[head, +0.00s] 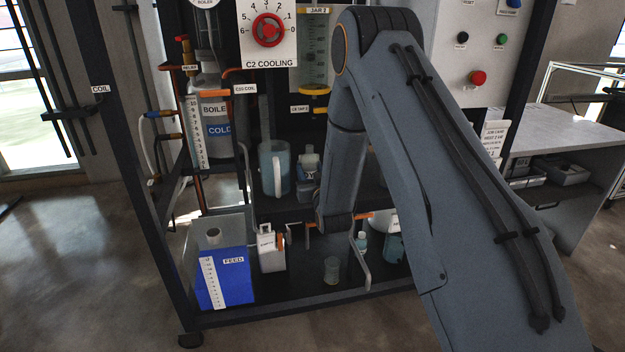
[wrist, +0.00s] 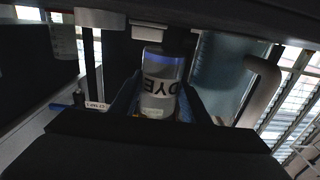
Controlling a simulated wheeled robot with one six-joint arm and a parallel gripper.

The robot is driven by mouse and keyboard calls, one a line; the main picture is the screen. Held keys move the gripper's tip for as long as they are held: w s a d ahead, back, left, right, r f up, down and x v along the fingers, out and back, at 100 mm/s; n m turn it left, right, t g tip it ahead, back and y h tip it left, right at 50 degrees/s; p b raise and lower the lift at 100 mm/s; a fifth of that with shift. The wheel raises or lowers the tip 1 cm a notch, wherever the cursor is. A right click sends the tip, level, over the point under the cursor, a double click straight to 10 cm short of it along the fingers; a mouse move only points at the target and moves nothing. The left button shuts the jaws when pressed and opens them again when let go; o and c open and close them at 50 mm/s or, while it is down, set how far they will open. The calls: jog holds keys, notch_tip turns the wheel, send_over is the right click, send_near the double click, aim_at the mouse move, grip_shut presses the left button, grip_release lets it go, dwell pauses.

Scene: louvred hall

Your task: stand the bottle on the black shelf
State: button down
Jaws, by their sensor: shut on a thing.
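The bottle, small and clear with a blue band and a DYE label, shows in the wrist view (wrist: 160,68), held between the two fingers of my gripper (wrist: 157,98). In the head view a small pale bottle (head: 309,159), which seems to be the same one, stands out just left of my arm. My gripper is mostly hidden behind my arm in the head view. The black shelf (head: 272,208) is the dark middle level of the rack. I cannot tell whether the bottle touches it.
A blue-tinted jug (head: 273,168) stands close left of the bottle; it also shows in the wrist view (wrist: 218,75). Below are a blue FEED container (head: 228,275), a white jerrycan (head: 271,250) and small beakers. Rack posts and pipes border the space.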

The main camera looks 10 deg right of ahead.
jog(key=shift+f, duration=1.55)
jog(key=shift+f, duration=0.2)
jog(key=c, duration=1)
grip_release()
